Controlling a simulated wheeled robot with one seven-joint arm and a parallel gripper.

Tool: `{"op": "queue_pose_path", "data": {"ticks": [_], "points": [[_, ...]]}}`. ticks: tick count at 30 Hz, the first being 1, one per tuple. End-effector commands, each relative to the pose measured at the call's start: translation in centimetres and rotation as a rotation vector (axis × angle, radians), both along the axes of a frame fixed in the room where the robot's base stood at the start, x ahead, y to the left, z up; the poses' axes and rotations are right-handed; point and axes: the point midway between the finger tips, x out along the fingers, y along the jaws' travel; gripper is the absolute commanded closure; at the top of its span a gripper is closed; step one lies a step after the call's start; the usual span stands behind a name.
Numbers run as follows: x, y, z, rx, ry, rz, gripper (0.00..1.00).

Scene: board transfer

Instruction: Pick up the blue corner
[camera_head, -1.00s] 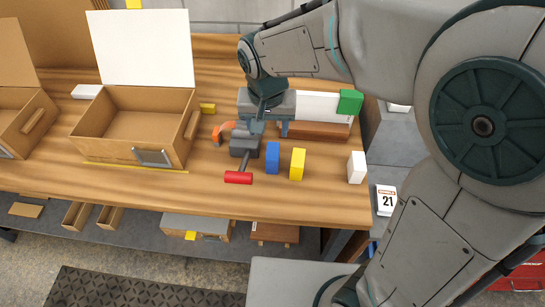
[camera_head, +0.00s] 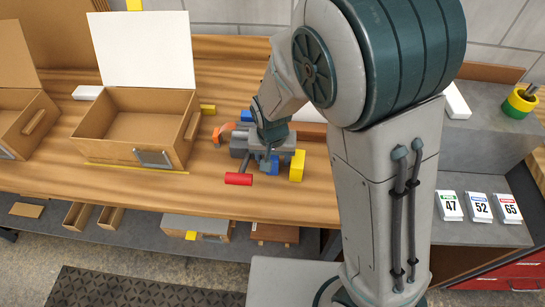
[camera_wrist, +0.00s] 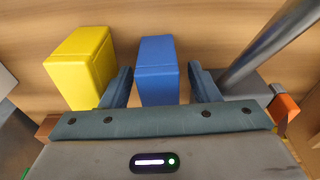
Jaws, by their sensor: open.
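A blue block (camera_head: 272,168) stands on the wooden table in front of my gripper, partly covered by it. In the wrist view the blue block (camera_wrist: 158,62) stands between the two open fingers of my gripper (camera_wrist: 160,88), with a narrow gap on each side. In the head view my gripper (camera_head: 269,158) points down at the block. Another blue piece (camera_head: 246,115) shows behind my gripper, mostly hidden. I cannot tell which of the two is the blue corner.
A yellow block (camera_head: 297,166) stands close beside the blue block, just outside one finger in the wrist view. An open box (camera_head: 140,125) stands further left.

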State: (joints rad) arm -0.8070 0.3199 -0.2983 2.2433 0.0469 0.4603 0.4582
Motion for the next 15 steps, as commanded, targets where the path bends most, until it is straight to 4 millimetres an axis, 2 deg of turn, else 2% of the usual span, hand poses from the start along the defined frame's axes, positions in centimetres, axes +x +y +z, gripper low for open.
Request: {"op": "queue_pose_path", "data": {"ticks": [8,9,13,14,15], "points": [[0.04,0.02,-0.35,0.000,0.000,0.000,0.45],[0.04,0.02,-0.35,0.000,0.000,0.000,0.50],[0.04,0.02,-0.34,0.000,0.000,0.000,0.86],[0.04,0.02,-0.34,0.000,0.000,0.000,0.92],[0.04,0.02,-0.34,0.000,0.000,0.000,0.92]]}}
